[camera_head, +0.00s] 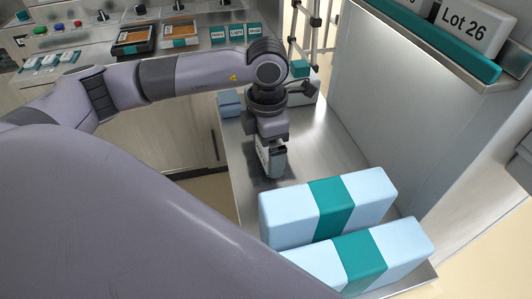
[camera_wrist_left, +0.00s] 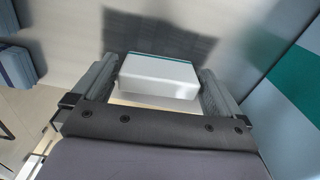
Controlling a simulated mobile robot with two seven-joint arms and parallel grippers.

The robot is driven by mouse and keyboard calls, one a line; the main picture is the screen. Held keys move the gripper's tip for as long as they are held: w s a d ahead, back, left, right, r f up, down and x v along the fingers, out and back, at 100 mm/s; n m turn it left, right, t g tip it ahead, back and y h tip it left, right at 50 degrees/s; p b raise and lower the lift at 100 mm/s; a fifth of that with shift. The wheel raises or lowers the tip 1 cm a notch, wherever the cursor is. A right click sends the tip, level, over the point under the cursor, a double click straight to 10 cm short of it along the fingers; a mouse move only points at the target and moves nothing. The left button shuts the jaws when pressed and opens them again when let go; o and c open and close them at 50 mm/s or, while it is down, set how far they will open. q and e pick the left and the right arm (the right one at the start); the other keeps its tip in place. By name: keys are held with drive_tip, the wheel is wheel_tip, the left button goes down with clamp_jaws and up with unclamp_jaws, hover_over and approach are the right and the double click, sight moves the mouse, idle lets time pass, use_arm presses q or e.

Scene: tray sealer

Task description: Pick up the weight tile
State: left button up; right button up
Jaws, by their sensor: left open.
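The weight tile (camera_wrist_left: 158,78) is a small white block with a teal band along its far edge. In the left wrist view it lies between the two fingers of my left gripper (camera_wrist_left: 157,70), with a narrow gap seen on each side. The fingers are open and stand on both sides of it. In the head view my left gripper (camera_head: 270,165) points down close over the steel surface (camera_head: 310,150), and the tile is mostly hidden by it. My right gripper is not in view.
Large light-blue packs with teal bands (camera_head: 328,207) lie just in front of my left gripper. A smaller blue pack (camera_head: 229,102) is behind it. Steel is bare left of the packs.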

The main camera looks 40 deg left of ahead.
use_arm(q)
drive_tip(key=c, duration=0.8)
wheel_tip(320, 180, up, 20)
drive_tip(key=p, duration=0.4)
drive_tip(key=d+f+m, duration=0.2)
drive_tip(key=f+m, duration=0.1)
drive_tip(key=m, duration=1.1)
drive_tip(key=d+f+m, duration=0.2)
drive_tip(key=f+m, duration=0.2)
drive_tip(key=m, duration=1)
drive_tip(key=shift+m, duration=0.4)
wheel_tip(320, 180, up, 5)
drive_tip(key=p, duration=1.2)
drive_tip(key=shift+d+f, duration=0.1)
drive_tip(key=shift+d, duration=0.05)
